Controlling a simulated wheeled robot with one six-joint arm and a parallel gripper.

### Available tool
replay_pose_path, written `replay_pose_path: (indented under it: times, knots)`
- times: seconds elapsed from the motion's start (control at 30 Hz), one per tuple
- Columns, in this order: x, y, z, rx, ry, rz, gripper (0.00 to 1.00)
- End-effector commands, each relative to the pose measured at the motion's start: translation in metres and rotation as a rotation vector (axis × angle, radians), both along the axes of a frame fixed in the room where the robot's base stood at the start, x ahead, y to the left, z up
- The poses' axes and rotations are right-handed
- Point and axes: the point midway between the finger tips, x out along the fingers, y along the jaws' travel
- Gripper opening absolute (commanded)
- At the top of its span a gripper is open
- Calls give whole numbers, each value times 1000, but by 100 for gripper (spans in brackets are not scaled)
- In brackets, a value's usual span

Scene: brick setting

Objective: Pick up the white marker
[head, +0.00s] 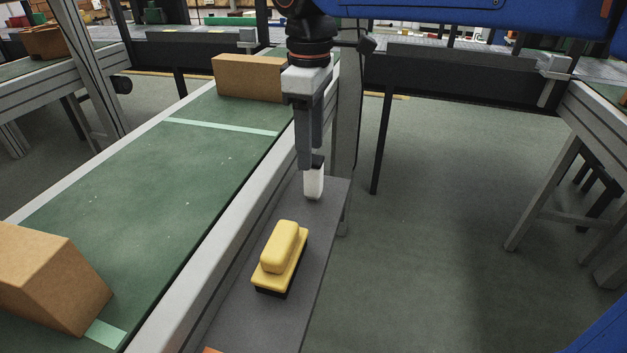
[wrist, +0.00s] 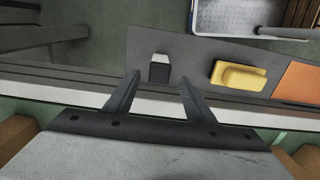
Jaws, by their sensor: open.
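The white marker (head: 314,184) stands upright near the far end of a narrow grey shelf beside the conveyor. It has a white body and a dark top. In the wrist view the marker (wrist: 159,69) shows just ahead of the fingertips, between their lines and nearer the left finger. My gripper (head: 310,164) points down, directly above or around the marker's top in the head view; the fingers partly cover it there. The wrist view shows my gripper (wrist: 160,78) open with nothing between its fingers. I cannot tell whether a finger touches the marker.
A yellow block-shaped brush (head: 281,258) with a dark base lies on the grey shelf (head: 231,323), nearer the camera. An orange item (wrist: 298,82) lies beyond it. Cardboard boxes (head: 248,78) (head: 46,278) sit on the green conveyor (head: 140,190). Open floor lies right of the shelf.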

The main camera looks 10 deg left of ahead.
Motion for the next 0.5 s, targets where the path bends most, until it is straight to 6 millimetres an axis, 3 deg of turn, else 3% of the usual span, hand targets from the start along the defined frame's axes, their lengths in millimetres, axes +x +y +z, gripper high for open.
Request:
replay_pose_path:
  times: [0.1, 0.37, 0.5]
  knots:
    - [0, 0, -17, -1, 1, 0, 50]
    - [0, -1, -33, 0, 0, -1, 50]
    - [0, -4, -50, -2, 1, -1, 50]
